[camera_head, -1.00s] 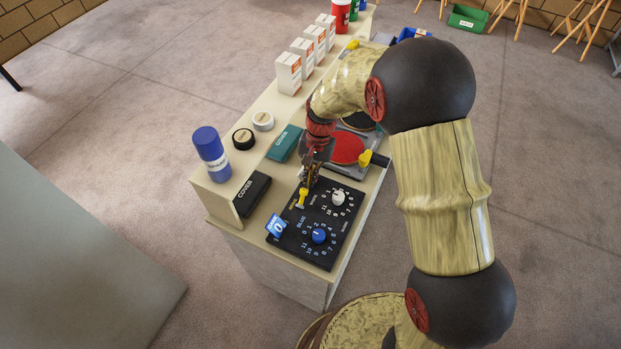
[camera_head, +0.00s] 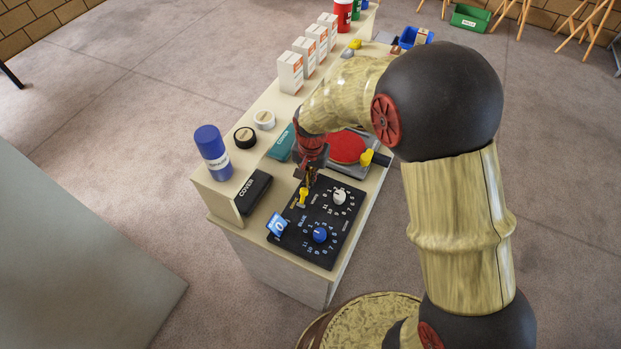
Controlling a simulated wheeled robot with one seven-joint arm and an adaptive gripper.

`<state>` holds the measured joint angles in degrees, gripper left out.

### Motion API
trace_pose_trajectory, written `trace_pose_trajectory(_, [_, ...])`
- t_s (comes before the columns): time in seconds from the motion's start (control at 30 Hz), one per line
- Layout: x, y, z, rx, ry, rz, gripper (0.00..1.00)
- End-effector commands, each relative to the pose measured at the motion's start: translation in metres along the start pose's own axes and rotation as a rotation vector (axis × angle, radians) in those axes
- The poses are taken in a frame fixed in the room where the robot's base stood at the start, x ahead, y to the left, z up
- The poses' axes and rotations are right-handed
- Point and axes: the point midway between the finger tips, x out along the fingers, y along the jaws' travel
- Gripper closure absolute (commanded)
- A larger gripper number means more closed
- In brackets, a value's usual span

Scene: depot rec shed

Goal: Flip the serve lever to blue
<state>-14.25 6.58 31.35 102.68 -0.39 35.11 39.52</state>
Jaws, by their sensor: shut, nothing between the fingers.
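The black scoreboard panel (camera_head: 318,224) lies on the near end of the long cream counter. It carries a white knob (camera_head: 339,197), a blue knob (camera_head: 319,235) and a blue card marked 0 (camera_head: 277,225). The yellow serve lever (camera_head: 303,196) stands near the panel's far left part, beside the white knob's dial. My gripper (camera_head: 309,182) is shut and empty, pointing down just behind the lever. It overlaps the lever's far side in the picture; I cannot tell whether they touch.
A black cover case (camera_head: 254,193), a blue bottle (camera_head: 212,152), tape rolls (camera_head: 245,138) and a teal case (camera_head: 281,146) line the counter's left side. A red paddle (camera_head: 346,147) lies behind the panel. White boxes (camera_head: 291,73) stand farther back.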

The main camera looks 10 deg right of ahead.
Motion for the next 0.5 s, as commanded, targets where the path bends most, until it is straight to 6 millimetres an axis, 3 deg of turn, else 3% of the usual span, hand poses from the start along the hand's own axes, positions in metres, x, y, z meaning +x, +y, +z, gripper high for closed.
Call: trace_pose_trajectory(0.5, [-0.011,-0.005,0.024,-0.023,0.296,0.042,1.0])
